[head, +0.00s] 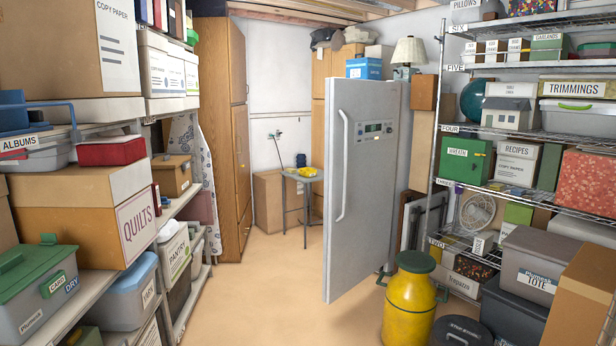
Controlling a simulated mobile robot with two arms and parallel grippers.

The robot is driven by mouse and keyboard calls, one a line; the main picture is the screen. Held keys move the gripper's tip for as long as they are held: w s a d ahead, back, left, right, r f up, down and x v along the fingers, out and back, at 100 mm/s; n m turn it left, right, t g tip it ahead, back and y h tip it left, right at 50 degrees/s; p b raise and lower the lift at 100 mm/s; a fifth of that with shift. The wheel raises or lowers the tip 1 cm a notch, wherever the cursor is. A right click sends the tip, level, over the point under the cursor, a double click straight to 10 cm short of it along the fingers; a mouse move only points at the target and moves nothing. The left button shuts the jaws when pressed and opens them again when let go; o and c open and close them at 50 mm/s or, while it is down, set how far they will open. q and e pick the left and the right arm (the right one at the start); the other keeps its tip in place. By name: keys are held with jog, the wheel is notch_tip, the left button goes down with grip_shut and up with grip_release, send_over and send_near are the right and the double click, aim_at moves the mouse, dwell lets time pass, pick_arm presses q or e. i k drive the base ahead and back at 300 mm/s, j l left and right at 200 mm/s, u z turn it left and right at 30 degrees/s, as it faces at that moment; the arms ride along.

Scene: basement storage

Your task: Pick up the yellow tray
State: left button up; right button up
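A small yellow item (308,171), possibly the yellow tray, lies on top of a small grey side table (304,207) at the far end of the aisle. It is too small and distant for its shape to be clear. A dark blue item (300,160) stands at or behind it; I cannot tell whether they touch. Neither of my grippers is in view.
A tall grey fridge (362,170) stands right of the side table. A yellow milk can (409,305) stands at the front right. Loaded shelves line both sides, with the quilts box (70,215) on the left. The floor (262,290) between is clear.

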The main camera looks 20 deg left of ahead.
aim_at(306, 172)
jog(key=i+j+u, duration=0.3)
jog(key=i, duration=0.15)
jog(key=i+j+u, duration=0.15)
jog(key=i+u, duration=0.15)
jog(key=i, duration=0.15)
jog(key=i+j, duration=0.1)
jog(key=i, duration=0.95)
jog(key=i+j+u, duration=0.1)
jog(key=i, duration=1)
jog(key=i+l+u, duration=0.1)
jog(key=i+u, duration=0.3)
jog(key=i, duration=1.7)
